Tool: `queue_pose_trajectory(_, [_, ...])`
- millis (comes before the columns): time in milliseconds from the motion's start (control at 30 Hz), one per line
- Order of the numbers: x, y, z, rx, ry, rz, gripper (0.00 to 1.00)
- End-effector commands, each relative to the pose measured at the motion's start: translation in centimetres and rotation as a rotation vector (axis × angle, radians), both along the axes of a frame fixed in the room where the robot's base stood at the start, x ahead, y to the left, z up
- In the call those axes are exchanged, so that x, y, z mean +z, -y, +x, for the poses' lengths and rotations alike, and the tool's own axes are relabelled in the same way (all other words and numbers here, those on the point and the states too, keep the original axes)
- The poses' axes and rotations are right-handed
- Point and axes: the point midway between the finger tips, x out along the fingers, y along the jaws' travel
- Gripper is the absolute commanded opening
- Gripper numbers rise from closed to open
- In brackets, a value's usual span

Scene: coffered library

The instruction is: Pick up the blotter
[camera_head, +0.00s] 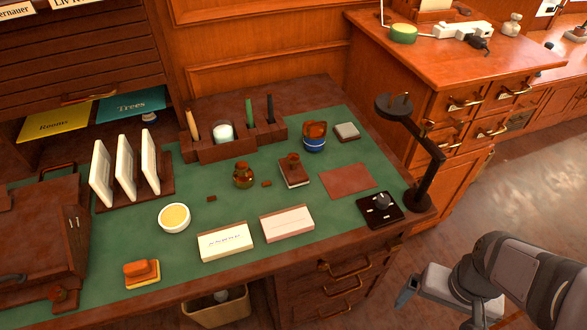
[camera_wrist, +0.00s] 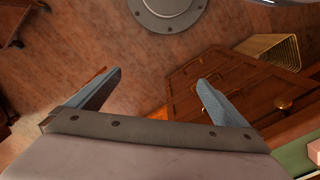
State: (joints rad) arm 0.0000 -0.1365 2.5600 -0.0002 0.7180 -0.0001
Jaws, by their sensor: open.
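A small dark block with a round brown knob on top (camera_head: 294,170), which looks like the blotter, stands on the green desk top right of centre, beside a flat reddish-brown sheet. An orange block with a yellowish base (camera_head: 142,273) lies near the front left edge; I cannot tell for sure which of the two is the blotter. My gripper (camera_wrist: 160,82) is open and empty in the wrist view, over the wooden floor. In the head view it is off the desk at the lower right, well apart from both blocks.
A black lamp-like stand (camera_head: 432,175) rises at the desk's right edge, between my arm and the desk objects. Two boxes (camera_head: 287,223) (camera_head: 225,241), a yellow-filled bowl (camera_head: 174,218), a brown jar (camera_head: 243,175) and a pen rack (camera_head: 215,151) crowd the top.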

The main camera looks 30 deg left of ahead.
Motion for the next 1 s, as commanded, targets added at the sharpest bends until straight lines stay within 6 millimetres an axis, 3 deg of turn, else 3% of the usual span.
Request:
queue_pose_trajectory(367, [0.7, -0.3, 0.7, 0.001, -0.002, -0.001, 0.98])
queue_pose_trajectory(567, [4.3, -2.1, 4.5, -0.006, -0.008, -0.006, 0.98])
queue_pose_trajectory(800, [10.1, -7.8, 11.8, -0.035, -0.020, -0.020, 0.98])
queue_pose_trajectory(1000, [12.7, -14.0, 16.6, -0.068, -0.018, -0.024, 0.98])
